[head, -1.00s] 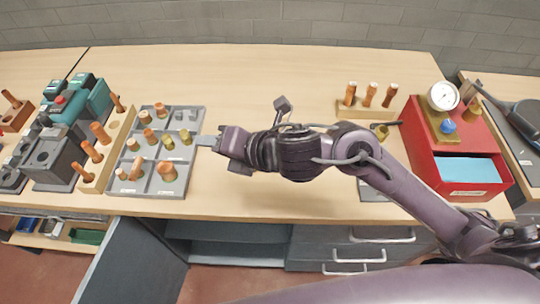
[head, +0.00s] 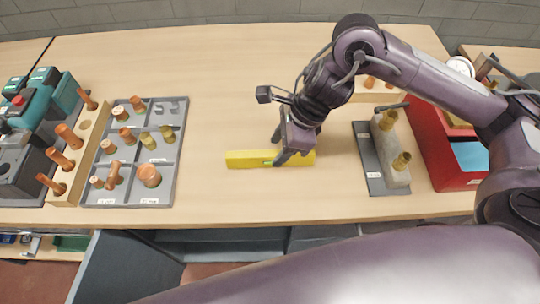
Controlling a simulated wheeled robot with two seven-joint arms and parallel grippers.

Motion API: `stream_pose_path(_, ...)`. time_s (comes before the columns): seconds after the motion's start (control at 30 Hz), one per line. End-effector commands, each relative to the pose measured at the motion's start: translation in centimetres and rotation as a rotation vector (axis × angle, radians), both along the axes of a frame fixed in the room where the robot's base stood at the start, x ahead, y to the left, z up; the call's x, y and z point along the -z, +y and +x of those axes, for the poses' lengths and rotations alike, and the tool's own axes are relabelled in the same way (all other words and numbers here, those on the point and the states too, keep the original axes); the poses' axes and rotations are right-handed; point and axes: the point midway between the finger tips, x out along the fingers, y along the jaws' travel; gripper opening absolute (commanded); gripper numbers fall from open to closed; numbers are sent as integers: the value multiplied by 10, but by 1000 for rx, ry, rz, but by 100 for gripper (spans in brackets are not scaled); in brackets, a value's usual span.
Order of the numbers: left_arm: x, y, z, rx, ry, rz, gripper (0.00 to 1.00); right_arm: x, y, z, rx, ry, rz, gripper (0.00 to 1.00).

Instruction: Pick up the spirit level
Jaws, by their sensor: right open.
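The spirit level (head: 245,159) is a yellow bar lying flat on the wooden bench, its long side running left to right in the head view. A small green patch shows near its middle. My right gripper (head: 278,149) is open at the level's middle, its fingers pointing down. One finger shows at the far side of the bar and the other overlaps the bar from this view. I cannot tell whether they touch it. The gripper body hides part of the level's back edge. My left gripper is not in view.
A grey sorting tray (head: 183,130) with copper and brass fittings lies to the left. A grey stand with brass valves (head: 395,165) and a red box (head: 425,145) stand to the right. Bench space around the level is clear.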

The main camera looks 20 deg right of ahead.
Motion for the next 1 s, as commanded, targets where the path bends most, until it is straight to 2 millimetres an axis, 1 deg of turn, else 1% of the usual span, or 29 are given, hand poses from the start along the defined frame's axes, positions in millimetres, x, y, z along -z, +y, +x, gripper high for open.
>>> stream_pose_path(0.1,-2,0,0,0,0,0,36,15,9,-1,0,6,4,45)
stream_pose_path(0.23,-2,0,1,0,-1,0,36,31,15,2,-1,4,2,45)
stream_pose_path(0.37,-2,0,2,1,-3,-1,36,36,17,3,1,1,1,45)
stream_pose_path(0.53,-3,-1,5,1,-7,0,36,36,17,3,1,0,1,45)
stream_pose_path(0.57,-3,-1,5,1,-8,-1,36,36,17,3,1,0,1,44)
stream_pose_path(0.9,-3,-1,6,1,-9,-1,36,36,17,3,1,0,2,0)
stream_pose_path(1.0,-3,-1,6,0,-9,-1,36,35,17,3,1,-1,2,0)
